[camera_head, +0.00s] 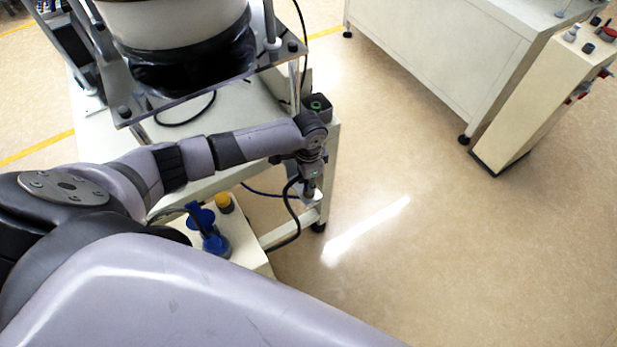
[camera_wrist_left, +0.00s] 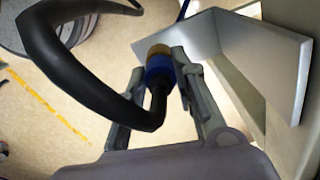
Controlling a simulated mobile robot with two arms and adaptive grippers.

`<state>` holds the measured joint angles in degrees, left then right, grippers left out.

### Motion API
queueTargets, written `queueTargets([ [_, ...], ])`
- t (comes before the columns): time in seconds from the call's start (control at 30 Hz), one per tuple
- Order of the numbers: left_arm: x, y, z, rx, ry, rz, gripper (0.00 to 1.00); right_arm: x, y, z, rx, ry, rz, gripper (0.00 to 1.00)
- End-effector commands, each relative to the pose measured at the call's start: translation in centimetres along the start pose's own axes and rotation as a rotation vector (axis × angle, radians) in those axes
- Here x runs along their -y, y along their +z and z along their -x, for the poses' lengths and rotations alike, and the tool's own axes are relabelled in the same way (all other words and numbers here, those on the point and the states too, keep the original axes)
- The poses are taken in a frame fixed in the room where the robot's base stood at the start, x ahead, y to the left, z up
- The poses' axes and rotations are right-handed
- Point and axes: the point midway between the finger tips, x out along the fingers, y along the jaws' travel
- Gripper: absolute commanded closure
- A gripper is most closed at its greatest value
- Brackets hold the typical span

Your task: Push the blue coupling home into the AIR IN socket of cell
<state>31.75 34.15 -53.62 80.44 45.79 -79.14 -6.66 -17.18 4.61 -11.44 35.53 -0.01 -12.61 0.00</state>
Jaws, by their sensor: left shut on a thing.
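My left gripper (camera_head: 310,188) hangs at the front right corner of the white feeder stand, low beside its leg. In the left wrist view, the gripper (camera_wrist_left: 162,70) is shut on the blue coupling (camera_wrist_left: 159,69). The coupling has a brass-coloured end (camera_wrist_left: 158,50) pointing away from me and a thick black hose (camera_wrist_left: 75,65) curving back from it. I cannot identify the AIR IN socket in either view. My right gripper is not in view.
The feeder bowl (camera_head: 178,35) stands on its plate above the stand (camera_head: 215,120). A box with a green ring (camera_head: 318,103) sits at the stand's corner. Blue (camera_head: 214,240) and yellow (camera_head: 224,203) parts sit lower left. A grey angled panel (camera_wrist_left: 262,55) is close right of the gripper.

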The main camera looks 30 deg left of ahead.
Motion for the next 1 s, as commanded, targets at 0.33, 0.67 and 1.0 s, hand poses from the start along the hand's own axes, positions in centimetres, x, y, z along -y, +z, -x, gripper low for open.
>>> queueTargets([
  [0.33,-0.06,0.03,-0.16,0.001,0.001,0.000,0.70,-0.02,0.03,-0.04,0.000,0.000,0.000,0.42],
  [0.67,-0.03,0.02,-0.12,0.000,0.001,0.000,0.51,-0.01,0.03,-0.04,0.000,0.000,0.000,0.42],
  [1.0,-0.01,0.02,-0.12,0.000,0.000,0.000,0.43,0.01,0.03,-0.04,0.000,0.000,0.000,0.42],
])
